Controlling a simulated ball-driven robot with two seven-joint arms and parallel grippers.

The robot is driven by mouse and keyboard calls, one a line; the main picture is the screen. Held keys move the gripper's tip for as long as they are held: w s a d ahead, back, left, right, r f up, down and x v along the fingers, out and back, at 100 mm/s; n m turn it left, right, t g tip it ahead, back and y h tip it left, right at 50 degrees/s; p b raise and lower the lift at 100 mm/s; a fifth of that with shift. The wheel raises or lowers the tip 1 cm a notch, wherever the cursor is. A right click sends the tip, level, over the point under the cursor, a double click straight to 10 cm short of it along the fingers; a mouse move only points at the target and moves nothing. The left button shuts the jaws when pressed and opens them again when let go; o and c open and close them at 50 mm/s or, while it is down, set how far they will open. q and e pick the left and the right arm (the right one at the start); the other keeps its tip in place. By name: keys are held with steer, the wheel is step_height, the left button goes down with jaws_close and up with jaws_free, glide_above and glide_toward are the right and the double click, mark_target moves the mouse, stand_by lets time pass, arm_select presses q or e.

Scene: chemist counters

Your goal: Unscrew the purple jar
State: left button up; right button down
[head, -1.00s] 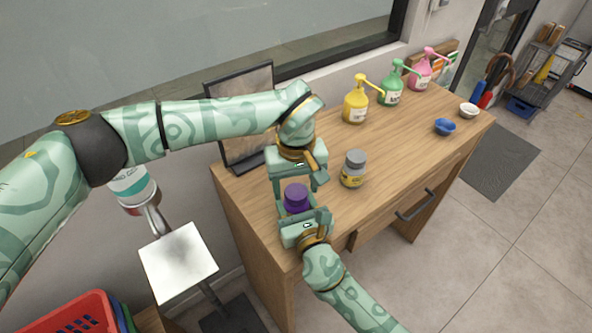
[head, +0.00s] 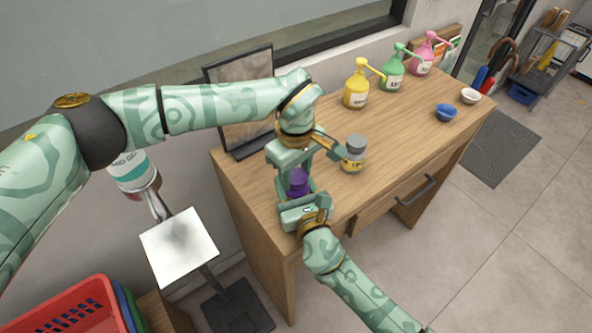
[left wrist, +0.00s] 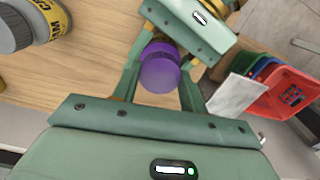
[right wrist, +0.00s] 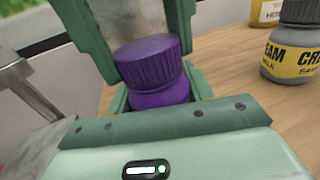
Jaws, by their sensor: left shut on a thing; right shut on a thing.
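The purple jar (head: 298,184) stands upright near the front left corner of the wooden counter, with its ribbed lid on. My left gripper (head: 298,173) reaches in from the back and is shut on the jar's upper part. In the left wrist view the round lid (left wrist: 160,68) sits between its fingers. My right gripper (head: 306,198) comes from the front and is shut on the jar lower down. In the right wrist view the lid and shoulder of the jar (right wrist: 155,75) show; its lower body is partly hidden by the grippers.
A grey jar with a yellow label (head: 353,154) stands close to the right of the grippers. Yellow (head: 356,90), green (head: 392,72) and pink (head: 424,58) pump bottles line the back. Blue (head: 446,113) and white (head: 470,96) bowls sit at the right. A dark-framed panel (head: 238,95) stands behind.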

arm_select(q)
steer(key=n, duration=2.1)
steer(key=shift+r+n, duration=0.1)
steer(key=shift+n, duration=0.2)
steer(key=n, duration=1.2)
steer(key=shift+n, duration=0.3)
steer(key=n, duration=0.3)
steer(key=shift+r, duration=0.1)
steer(key=n, duration=1.1)
steer(key=shift+r, duration=0.25)
steer(key=shift+r, duration=0.9)
